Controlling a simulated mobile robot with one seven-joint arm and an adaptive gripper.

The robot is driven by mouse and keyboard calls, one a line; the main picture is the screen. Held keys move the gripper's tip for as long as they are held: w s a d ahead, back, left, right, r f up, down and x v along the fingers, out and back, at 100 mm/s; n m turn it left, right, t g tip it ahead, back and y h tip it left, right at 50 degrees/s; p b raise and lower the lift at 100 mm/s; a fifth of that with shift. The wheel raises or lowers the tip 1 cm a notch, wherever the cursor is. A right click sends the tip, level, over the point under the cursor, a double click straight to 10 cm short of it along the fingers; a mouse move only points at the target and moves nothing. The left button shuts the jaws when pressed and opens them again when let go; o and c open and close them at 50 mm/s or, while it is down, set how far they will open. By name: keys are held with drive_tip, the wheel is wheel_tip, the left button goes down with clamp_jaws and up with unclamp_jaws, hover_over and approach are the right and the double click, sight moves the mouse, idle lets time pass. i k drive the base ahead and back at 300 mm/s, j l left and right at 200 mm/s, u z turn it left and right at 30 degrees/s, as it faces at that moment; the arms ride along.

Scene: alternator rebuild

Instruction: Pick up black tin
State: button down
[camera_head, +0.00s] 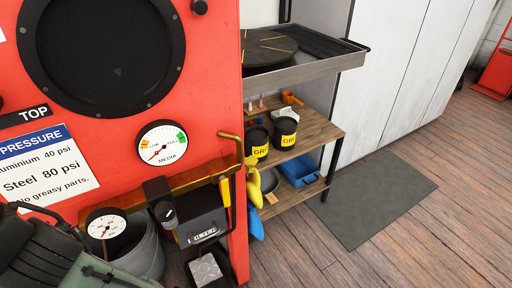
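Two black tins with yellow labels stand close together on the upper wooden shelf of a cart. The right black tin (284,132) has a label with letters that start "GR", and something pale shows at its top. The left black tin (257,143) is partly hidden by the edge of the red cabinet and its brass handle. I cannot make out my gripper in this view, so its place relative to the tins does not show.
The red cabinet (215,70) with gauges fills the left side. A metal tray (310,66) overhangs the wooden shelf (322,131). A blue bin (299,171) sits below. A grey mat (378,200) lies on open wooden floor at right.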

sight(256, 138)
drive_tip(key=i+l+u, duration=0.1)
drive_tip(key=l, duration=0.25)
drive_tip(key=i+l+u, duration=0.1)
drive_tip(key=i+l, duration=0.2)
drive_tip(key=i+l+u, duration=0.1)
drive_tip(key=l, duration=0.4)
drive_tip(key=i+l+u, duration=0.1)
drive_tip(key=l, duration=0.3)
drive_tip(key=i+l, duration=0.25)
drive_tip(key=l, duration=0.2)
drive_tip(key=i+l+u, duration=0.15)
drive_tip(key=l, duration=0.25)
drive_tip(key=i+l+u, duration=0.1)
drive_tip(key=l, duration=0.35)
drive_tip(key=k+l+u, duration=0.1)
drive_tip(key=l, duration=0.25)
drive_tip(key=k+l+u, duration=0.15)
drive_tip(key=l, duration=0.2)
drive_tip(key=k+l+u, duration=0.1)
drive_tip(key=l, duration=0.2)
drive_tip(key=k+j, duration=0.1)
drive_tip(key=j, duration=0.15)
drive_tip(key=i+j, duration=0.15)
drive_tip(key=i, duration=0.2)
drive_tip(key=u, duration=0.05)
